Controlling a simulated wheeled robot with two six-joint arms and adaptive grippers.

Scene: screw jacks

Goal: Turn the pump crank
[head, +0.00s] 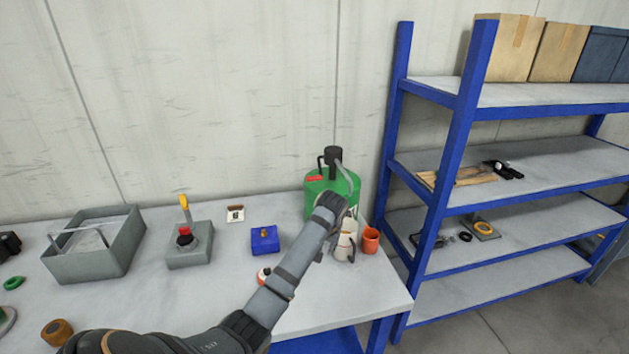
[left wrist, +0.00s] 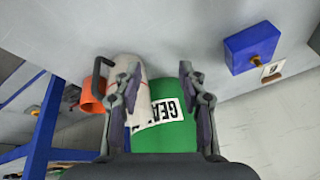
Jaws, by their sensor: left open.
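The green drum (head: 318,185) stands at the right end of the table. A black pump head (head: 334,158) with a black crank handle (head: 321,164) and a grey hose rises from its top. My left gripper (left wrist: 159,78) is open, with nothing held between its fingers. In the left wrist view the green drum (left wrist: 165,138) with its white label lies beyond the fingers. A white jug with a dark handle (head: 344,247) stands in front of the drum and shows partly behind the left finger (left wrist: 124,64). My left forearm hides the drum's lower front. The crank is not visible in the wrist view. My right gripper is not in view.
An orange cup (head: 371,240) stands beside the jug near the table's right edge. A blue box (head: 265,241), a grey button box (head: 188,255) and a grey bin (head: 80,264) stand farther left. Blue-framed shelving (head: 455,150) rises close on the right.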

